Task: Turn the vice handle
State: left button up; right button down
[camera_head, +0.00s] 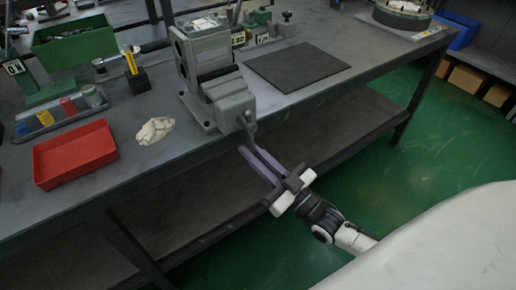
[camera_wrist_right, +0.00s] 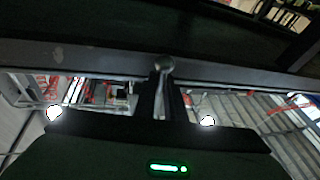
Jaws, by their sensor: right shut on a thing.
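The grey vice (camera_head: 212,75) is mounted near the front edge of the bench. Its handle (camera_head: 250,128) hangs at the front, below the screw end, slanting down past the bench edge. My right gripper (camera_head: 248,149) reaches up to it from the lower right, and its long fingers are shut on the lower part of the handle. In the right wrist view, the fingers (camera_wrist_right: 161,92) are close together, with a small round metal end (camera_wrist_right: 164,64) at their tips. The gripped part is mostly hidden by the fingers. My left gripper is not in view.
A red tray (camera_head: 74,153), a crumpled cloth (camera_head: 155,130) and a green bin (camera_head: 75,42) are left of the vice. A dark mat (camera_head: 297,67) lies to its right. A lower shelf (camera_head: 215,182) runs beneath the bench. Green floor (camera_head: 415,150) is open at right.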

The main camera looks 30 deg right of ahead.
jog(key=shift+a+m, duration=0.3)
jog(key=shift+m, duration=0.2)
jog(key=c, duration=1.8)
grip_release()
jog(key=shift+s, duration=0.1)
jog(key=v, duration=1)
jog(key=shift+f, duration=0.15)
jog(key=shift+a, duration=0.1)
